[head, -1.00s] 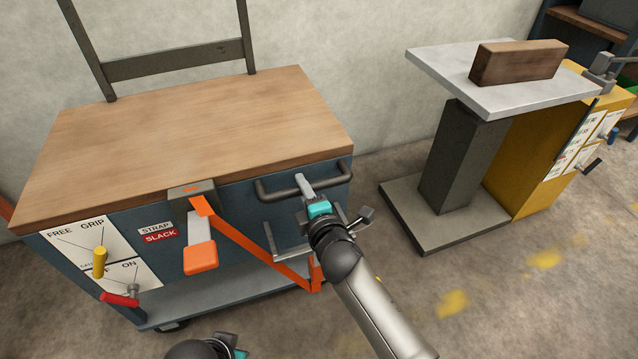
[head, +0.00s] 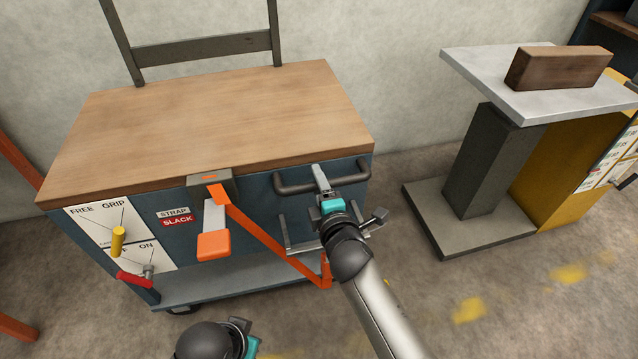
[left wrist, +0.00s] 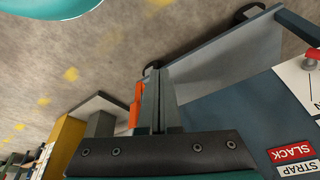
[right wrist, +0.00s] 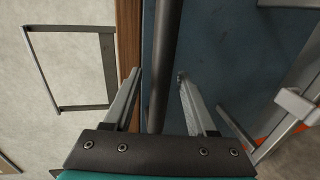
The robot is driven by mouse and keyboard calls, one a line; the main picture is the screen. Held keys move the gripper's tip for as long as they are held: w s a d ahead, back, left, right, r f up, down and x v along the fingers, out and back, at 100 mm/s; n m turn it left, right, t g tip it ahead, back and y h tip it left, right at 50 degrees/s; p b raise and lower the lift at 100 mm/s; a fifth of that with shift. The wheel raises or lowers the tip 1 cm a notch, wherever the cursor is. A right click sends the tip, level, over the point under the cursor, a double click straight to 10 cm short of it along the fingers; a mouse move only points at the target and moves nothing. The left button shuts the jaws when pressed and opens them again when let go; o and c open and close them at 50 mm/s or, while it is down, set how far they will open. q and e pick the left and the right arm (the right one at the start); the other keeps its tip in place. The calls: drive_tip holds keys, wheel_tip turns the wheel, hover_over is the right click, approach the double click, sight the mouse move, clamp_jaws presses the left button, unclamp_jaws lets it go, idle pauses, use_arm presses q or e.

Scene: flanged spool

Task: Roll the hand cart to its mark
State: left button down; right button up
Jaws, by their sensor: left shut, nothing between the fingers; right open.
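The hand cart has a wooden top (head: 215,115) and a blue front with a dark handle bar (head: 295,186). My right gripper (head: 320,178) is at this bar. In the right wrist view the open fingers (right wrist: 160,80) stand on either side of the bar, with gaps visible. My left gripper (head: 243,338) is low in front of the cart, shut and empty; its closed fingers (left wrist: 155,100) show in the left wrist view. An orange strap (head: 265,242) hangs below a buckle, beside a label reading SLACK. A yellow lever (head: 118,241) and a red lever (head: 133,279) are at the left.
A grey pedestal table (head: 500,95) with a brown block (head: 560,68) stands to the right, by a yellow cabinet (head: 560,185). Yellow floor patches (head: 469,309) lie at the front right. An orange post (head: 18,160) is at the left edge. The floor between cart and pedestal is clear.

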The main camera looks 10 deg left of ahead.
drive_tip(key=shift+s+d, duration=0.1)
use_arm(q)
drive_tip(key=s+a+f+g+p, duration=0.1)
drive_tip(key=s+f+p, duration=0.4)
drive_tip(key=f, duration=0.5)
drive_tip(key=shift+a, duration=0.55)
use_arm(e)
drive_tip(key=v, duration=1.5)
drive_tip(key=shift+f, duration=0.15)
